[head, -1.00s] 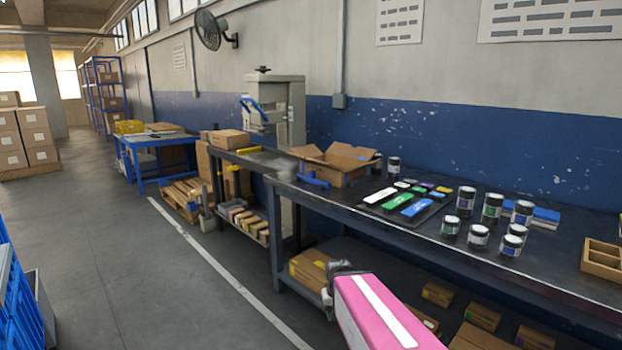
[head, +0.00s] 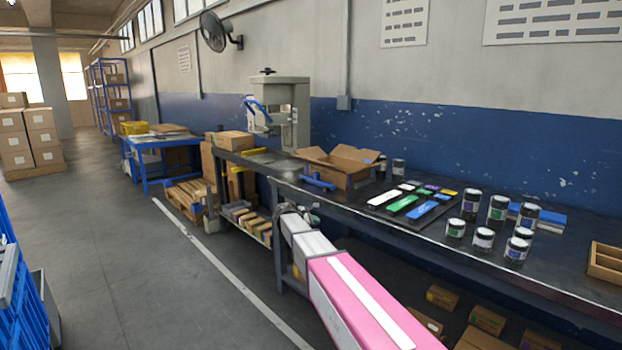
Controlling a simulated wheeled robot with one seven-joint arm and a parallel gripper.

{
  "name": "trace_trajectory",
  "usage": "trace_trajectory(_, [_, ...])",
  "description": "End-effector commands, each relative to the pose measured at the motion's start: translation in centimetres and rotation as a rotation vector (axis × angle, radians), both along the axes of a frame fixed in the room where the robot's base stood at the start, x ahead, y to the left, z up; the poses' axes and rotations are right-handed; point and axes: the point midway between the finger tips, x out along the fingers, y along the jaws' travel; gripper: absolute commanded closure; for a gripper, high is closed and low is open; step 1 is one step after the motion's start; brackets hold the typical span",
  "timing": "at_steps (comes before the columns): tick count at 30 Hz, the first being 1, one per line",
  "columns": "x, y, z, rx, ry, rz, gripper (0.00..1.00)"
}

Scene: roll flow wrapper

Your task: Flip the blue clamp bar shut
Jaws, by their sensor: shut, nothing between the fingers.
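My gripper (head: 312,212) is at the far end of my pink and white arm, beside the front edge of the bench. It is small and partly hidden by the arm, and it is shut and empty. It is well short of the clamp bar and touches nothing that I can see.
An open cardboard box (head: 345,165) and a blue tool (head: 318,183) lie on the bench (head: 375,225) between my arm and the machine. Jars (head: 484,238) and coloured pouches (head: 402,205) stand farther right. The floor (head: 120,260) to the left is clear.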

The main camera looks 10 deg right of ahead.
Motion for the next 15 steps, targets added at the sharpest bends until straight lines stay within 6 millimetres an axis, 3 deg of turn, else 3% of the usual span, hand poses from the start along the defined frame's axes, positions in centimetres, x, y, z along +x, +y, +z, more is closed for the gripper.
trace_trajectory(1, [3.4,1.7,1.8,-0.088,0.02,0.049,1.0])
trace_trajectory(6, [9.7,5.9,7.7,-0.384,0.102,0.169,1.0])
trace_trajectory(10, [12.5,8.5,11.0,-0.545,0.15,0.212,1.0])
trace_trajectory(15, [13.9,10.1,13.1,-0.647,0.181,0.232,1.0])
